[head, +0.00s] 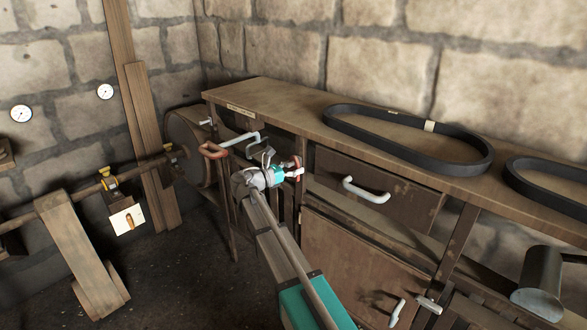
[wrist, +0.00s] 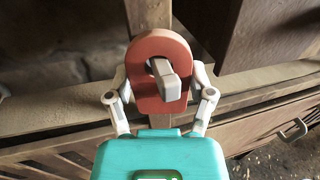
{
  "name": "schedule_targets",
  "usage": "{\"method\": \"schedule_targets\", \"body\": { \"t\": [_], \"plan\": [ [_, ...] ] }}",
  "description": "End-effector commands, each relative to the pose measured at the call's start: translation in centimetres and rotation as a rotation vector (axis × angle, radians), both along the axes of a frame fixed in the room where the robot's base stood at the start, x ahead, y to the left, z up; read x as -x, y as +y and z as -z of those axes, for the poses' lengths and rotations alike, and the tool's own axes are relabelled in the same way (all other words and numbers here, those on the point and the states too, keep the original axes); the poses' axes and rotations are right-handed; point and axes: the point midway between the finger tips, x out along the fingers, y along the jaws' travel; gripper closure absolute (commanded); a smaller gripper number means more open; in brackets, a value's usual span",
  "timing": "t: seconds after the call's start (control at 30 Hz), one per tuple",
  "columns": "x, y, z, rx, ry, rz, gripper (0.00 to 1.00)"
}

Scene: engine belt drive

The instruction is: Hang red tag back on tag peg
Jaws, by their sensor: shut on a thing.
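My gripper (head: 287,171) is at the left end of the workbench, near its front post. The red tag (wrist: 160,75) is a rounded plate with a hole, held between my two finger pads in the wrist view. In the head view a small part of the tag (head: 297,163) shows past my gripper. The pale grey square-ended peg (wrist: 167,80) shows in the tag's hole and appears to stick through it toward the camera. The tag seems to be around the peg. The peg's base is hidden behind the tag.
The wooden workbench (head: 275,103) carries black belts (head: 350,133). A drawer with a white handle (head: 366,190) is right of my gripper.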

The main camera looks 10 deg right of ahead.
Motion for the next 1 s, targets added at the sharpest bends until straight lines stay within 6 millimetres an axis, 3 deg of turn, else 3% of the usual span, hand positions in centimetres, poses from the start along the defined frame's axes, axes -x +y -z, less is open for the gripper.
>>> {"method": "schedule_targets", "body": {
  "t": [0.37,0.4,0.57,1.0],
  "plan": [
    [0.02,0.04,0.00,0.000,0.000,0.000,0.69],
    [0.02,0.04,0.00,0.000,0.000,0.000,0.27],
    [0.01,0.05,0.00,0.000,0.000,0.000,0.00],
    [0.03,0.14,0.00,0.000,0.000,-0.001,0.00]
  ]
}}
